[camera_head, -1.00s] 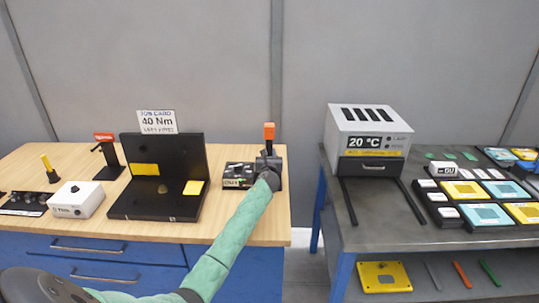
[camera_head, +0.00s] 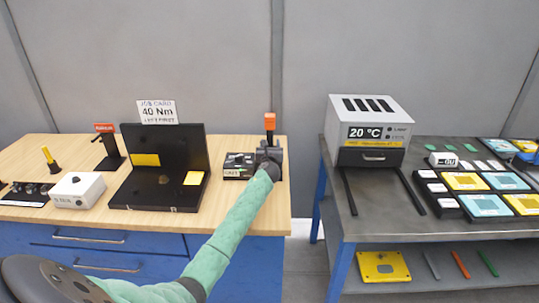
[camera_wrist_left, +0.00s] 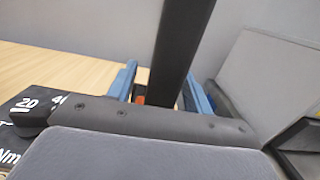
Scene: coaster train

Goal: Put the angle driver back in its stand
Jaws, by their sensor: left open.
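An upright dark tool with an orange top (camera_head: 270,122), which looks like the angle driver, stands at the right end of the wooden bench. My left gripper (camera_head: 268,156) is at its dark lower part and hides much of it. In the left wrist view a black bar (camera_wrist_left: 182,40) passes between the blue fingers of my open left gripper (camera_wrist_left: 160,85), with a bit of orange behind. I cannot tell whether the fingers touch it. A black stand with a red label (camera_head: 108,150) is at the bench's left; whether it belongs to the driver is unclear. My right gripper is out of view.
A black fixture (camera_head: 150,185) with yellow pads and a 40 Nm card (camera_head: 157,111) stands mid-bench. A white box (camera_head: 78,190) is left of it. A dark labelled unit (camera_head: 236,171) sits beside my gripper. A gap separates the grey table (camera_head: 385,222), which bears an oven-like box (camera_head: 368,130).

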